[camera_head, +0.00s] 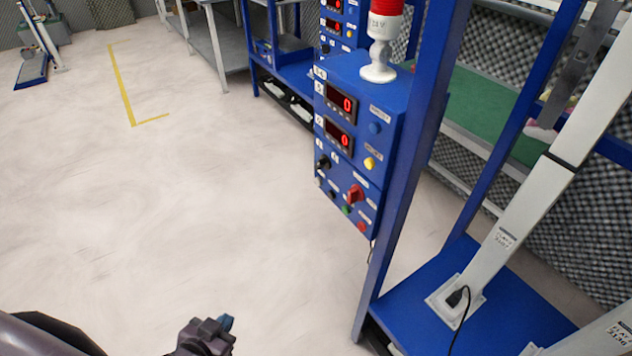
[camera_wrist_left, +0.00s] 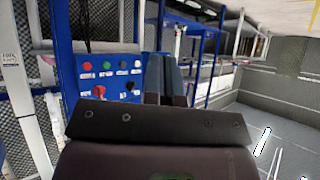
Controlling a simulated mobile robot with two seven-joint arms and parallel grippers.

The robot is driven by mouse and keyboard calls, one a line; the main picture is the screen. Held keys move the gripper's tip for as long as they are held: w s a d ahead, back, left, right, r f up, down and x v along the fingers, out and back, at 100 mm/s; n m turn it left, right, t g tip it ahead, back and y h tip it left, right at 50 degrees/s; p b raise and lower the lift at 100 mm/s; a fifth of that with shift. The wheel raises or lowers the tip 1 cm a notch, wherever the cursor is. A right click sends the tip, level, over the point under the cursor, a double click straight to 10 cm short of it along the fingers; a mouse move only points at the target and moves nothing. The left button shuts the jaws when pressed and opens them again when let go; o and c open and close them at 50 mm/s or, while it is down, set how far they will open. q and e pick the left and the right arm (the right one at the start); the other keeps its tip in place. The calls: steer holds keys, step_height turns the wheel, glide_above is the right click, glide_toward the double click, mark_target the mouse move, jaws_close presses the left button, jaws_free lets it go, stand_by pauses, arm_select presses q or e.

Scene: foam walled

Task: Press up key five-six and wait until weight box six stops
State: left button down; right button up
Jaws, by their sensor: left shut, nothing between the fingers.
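A blue control box (camera_head: 367,108) is fixed to a blue frame post in the head view. It carries two red displays, both reading 0, a black knob (camera_head: 322,163), a red knob (camera_head: 354,195), a yellow button (camera_head: 369,163), and small green and red buttons below. The labels are too small to tell which is up key five-six. Weight box six cannot be made out. My left gripper (camera_head: 225,322) is at the bottom of the head view, shut and empty, apart from the box and below-left of it. The panel (camera_wrist_left: 110,75) appears upside down in the left wrist view, beyond the fingers (camera_wrist_left: 165,78). My right gripper is out of view.
A red beacon on a white base (camera_head: 378,70) stands on the box. A blue frame post (camera_head: 415,160) rises right beside it. White columns (camera_head: 520,205) stand on a blue base plate (camera_head: 510,305) at right. The pale floor (camera_head: 180,200) at left is clear.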

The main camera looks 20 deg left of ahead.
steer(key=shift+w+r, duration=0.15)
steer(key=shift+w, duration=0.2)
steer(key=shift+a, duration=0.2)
